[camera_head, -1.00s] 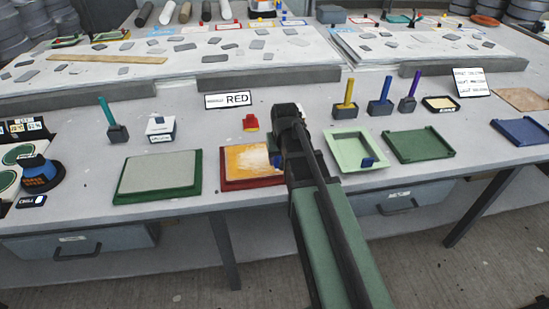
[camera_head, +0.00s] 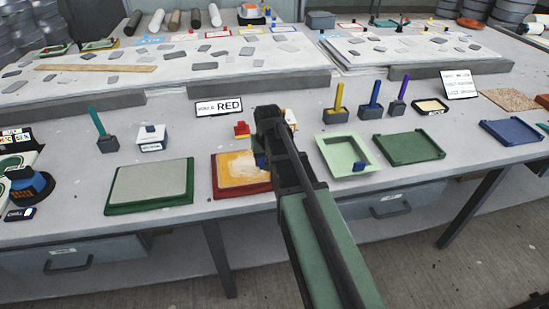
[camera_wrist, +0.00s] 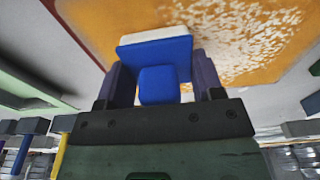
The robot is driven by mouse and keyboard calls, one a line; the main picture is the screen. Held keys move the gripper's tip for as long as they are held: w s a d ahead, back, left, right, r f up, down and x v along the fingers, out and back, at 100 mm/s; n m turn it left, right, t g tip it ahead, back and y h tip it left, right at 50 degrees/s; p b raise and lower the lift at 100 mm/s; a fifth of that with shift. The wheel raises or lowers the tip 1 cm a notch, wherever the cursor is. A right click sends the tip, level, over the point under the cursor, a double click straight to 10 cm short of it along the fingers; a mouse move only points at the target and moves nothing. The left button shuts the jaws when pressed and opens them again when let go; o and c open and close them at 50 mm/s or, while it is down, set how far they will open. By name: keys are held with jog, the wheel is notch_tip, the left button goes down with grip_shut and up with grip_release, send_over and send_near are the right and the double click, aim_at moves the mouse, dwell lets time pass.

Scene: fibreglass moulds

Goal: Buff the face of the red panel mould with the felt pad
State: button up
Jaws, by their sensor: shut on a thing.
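The red panel mould (camera_head: 221,188) lies on the bench near its front edge. Its face is orange-yellow with a pale, patchy area, and that face fills the upper part of the wrist view (camera_wrist: 110,30). My gripper (camera_wrist: 158,88) is shut on the blue handle of the felt pad (camera_wrist: 158,52), which has a white felt layer on its far side. The pad is at the mould face; I cannot tell whether it touches.
A green-framed panel (camera_head: 150,184) lies left of the red mould. A pale green tray (camera_head: 322,150) with a blue block, a dark green tray (camera_head: 410,147) and a blue tray (camera_head: 511,131) lie to the right.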

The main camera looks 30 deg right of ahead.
aim_at(240, 163)
jog(key=shift+w+a, duration=0.5)
jog(key=shift+a, duration=1.55)
jog(key=shift+w+a, duration=0.55)
jog(key=shift+a, duration=1.45)
jog(key=shift+w+a, duration=0.5)
jog(key=shift+a, duration=1.55)
jog(key=shift+w+d, duration=0.2)
jog(key=shift+w, duration=0.5)
jog(key=shift+w+d, duration=0.2)
jog(key=shift+w, duration=0.45)
jog(key=shift+s+d+f, duration=0.1)
jog(key=shift+s+d, duration=0.2)
jog(key=shift+d, duration=0.6)
jog(key=shift+s+d, duration=0.3)
jog(key=shift+d, duration=0.6)
jog(key=shift+s+d, duration=0.45)
jog(key=shift+d, duration=1.35)
jog(key=shift+s+d, duration=0.4)
jog(key=shift+d, duration=1.45)
jog(key=shift+s+d, duration=0.45)
jog(key=shift+d, duration=1.35)
jog(key=shift+w+d, duration=0.15)
jog(key=shift+w, duration=0.5)
jog(key=shift+w+d, duration=0.15)
jog(key=shift+w, duration=0.45)
jog(key=shift+a, duration=0.1)
